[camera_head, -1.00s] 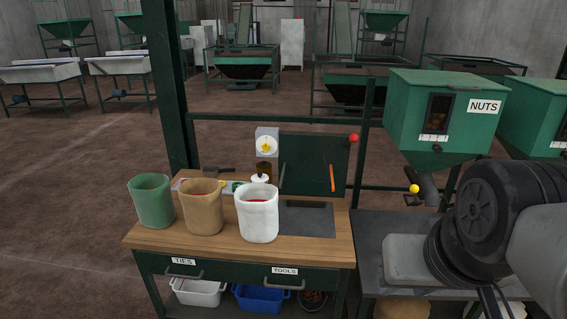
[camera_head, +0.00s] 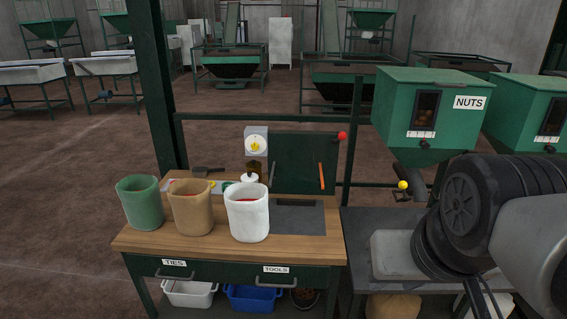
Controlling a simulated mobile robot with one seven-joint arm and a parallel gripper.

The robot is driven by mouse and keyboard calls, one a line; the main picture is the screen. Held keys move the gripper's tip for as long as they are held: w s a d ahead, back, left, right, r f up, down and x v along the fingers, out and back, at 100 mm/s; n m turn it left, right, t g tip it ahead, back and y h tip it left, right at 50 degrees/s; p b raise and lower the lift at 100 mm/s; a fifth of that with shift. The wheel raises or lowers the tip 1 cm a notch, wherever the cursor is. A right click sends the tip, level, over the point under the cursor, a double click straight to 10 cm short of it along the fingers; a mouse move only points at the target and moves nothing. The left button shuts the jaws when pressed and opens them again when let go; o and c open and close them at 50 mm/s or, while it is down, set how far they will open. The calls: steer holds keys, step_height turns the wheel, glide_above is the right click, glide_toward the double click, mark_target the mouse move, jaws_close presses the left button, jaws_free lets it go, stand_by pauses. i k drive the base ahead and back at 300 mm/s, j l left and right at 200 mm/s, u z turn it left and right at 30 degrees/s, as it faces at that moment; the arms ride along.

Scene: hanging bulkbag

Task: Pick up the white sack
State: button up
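The white sack (camera_head: 247,218) stands upright and open-topped on the wooden workbench (camera_head: 330,249), with something red inside its mouth. It is the rightmost of three sacks in a row, apart from the tan one beside it. My arm comes in from the right edge of the picture. Its dark round links hang over the grey table to the right of the bench, well away from the white sack. The gripper's fingers are not visible.
A tan sack (camera_head: 191,209) and a green sack (camera_head: 140,203) stand left of the white one. Behind it are a small white-lidded jar and a dial box (camera_head: 256,140). A green NUTS hopper (camera_head: 408,115) overhangs the right. A dark post (camera_head: 151,90) rises behind the bench.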

mark_target(246, 204)
steer(key=i+j+u, duration=0.25)
steer(key=i+j, duration=0.4)
steer(key=i+j+u, duration=0.3)
steer(key=i+j, duration=0.2)
steer(key=i, duration=0.25)
